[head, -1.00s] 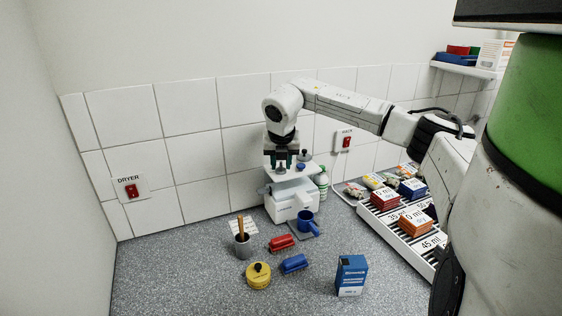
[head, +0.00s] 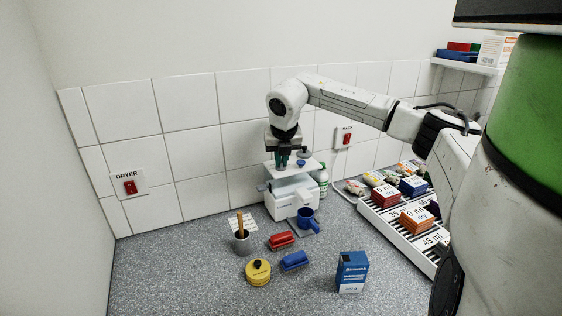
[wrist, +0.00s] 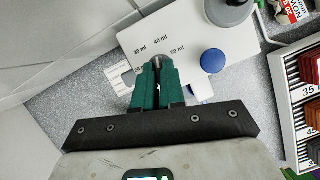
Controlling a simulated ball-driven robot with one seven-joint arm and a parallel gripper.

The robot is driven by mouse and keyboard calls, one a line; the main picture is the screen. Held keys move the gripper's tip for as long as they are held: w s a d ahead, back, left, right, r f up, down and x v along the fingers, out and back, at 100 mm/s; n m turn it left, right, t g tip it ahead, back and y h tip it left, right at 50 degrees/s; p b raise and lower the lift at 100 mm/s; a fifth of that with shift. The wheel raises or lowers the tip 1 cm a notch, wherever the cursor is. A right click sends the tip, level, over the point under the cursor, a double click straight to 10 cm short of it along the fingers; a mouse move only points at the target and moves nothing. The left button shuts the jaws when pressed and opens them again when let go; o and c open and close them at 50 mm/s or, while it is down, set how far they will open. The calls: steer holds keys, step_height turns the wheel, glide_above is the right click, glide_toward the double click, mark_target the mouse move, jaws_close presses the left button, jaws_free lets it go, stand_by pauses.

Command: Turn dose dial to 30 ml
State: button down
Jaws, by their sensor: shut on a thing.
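The white dosing machine (head: 290,202) stands on the counter against the tiled wall. Its flat top plate (wrist: 140,34) carries printed marks; 30 ml, 40 ml and 50 ml are readable in the wrist view, and a lower one is partly covered. My gripper (head: 282,164) points down over the top plate. Its green fingers (wrist: 157,66) are shut on the small grey dose dial (wrist: 158,60), which is mostly hidden between the tips. I cannot tell which mark the dial points to. A blue knob (wrist: 213,61) sits beside the dial, also seen in the head view (head: 303,163).
A blue mug (head: 306,216) stands at the machine's front. A white bottle (head: 323,183) is just right of it. A rack (head: 400,228) of boxes lies further right.

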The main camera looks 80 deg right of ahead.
steer(key=n+b, duration=0.1)
steer(key=n+t+b, duration=0.1)
steer(key=n, duration=0.1)
steer(key=shift+s+d+f+b, duration=0.1)
steer(key=shift+d+f+b, duration=0.05)
steer(key=shift+b, duration=0.2)
steer(key=n+b, duration=0.1)
steer(key=n, duration=0.1)
steer(key=n+t+y, duration=0.1)
steer(key=n, duration=0.1)
steer(key=shift+s+d+r+y+b, duration=0.1)
steer(key=shift+r+y+b, duration=0.1)
steer(key=shift+y+b, duration=0.15)
steer(key=shift+n, duration=0.3)
steer(key=c, duration=1.2)
jaws_free()
steer(key=b+v, duration=0.1)
steer(key=v, duration=0.9)
steer(key=shift+s+r, duration=0.2)
steer(key=shift+r, duration=0.1)
